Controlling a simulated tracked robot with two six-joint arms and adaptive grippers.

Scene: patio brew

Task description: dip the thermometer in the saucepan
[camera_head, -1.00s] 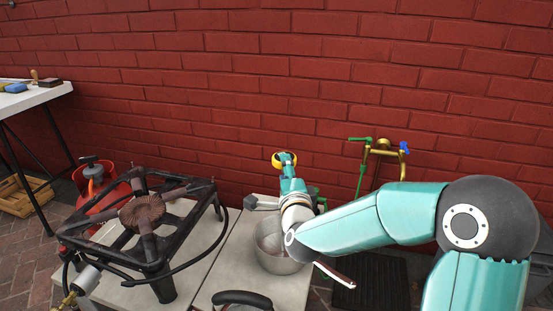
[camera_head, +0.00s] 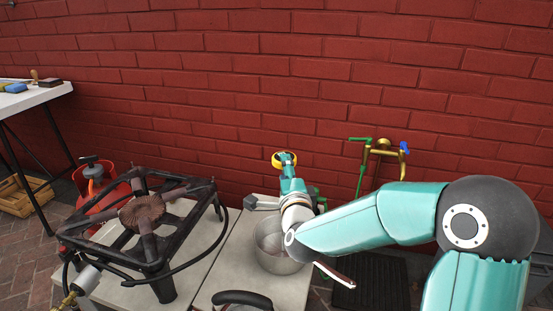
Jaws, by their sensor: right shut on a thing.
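The metal saucepan (camera_head: 268,258) stands on the pale table in the middle, with its handle (camera_head: 336,273) pointing to the lower right. My right arm reaches in from the right, and its wrist covers part of the pan's opening. My right gripper (camera_head: 288,165) is at the far end of that wrist, beyond the pan in the picture, small and partly hidden. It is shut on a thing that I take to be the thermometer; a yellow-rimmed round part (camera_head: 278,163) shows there. No thermometer stem can be made out. My left gripper is out of view.
A black gas burner stand (camera_head: 148,210) is left of the pan, with a red gas bottle (camera_head: 98,187) behind it. A black curved handle (camera_head: 243,297) shows at the front edge. A brass tap (camera_head: 383,150) is by the brick wall. A grey object (camera_head: 263,203) lies behind the pan.

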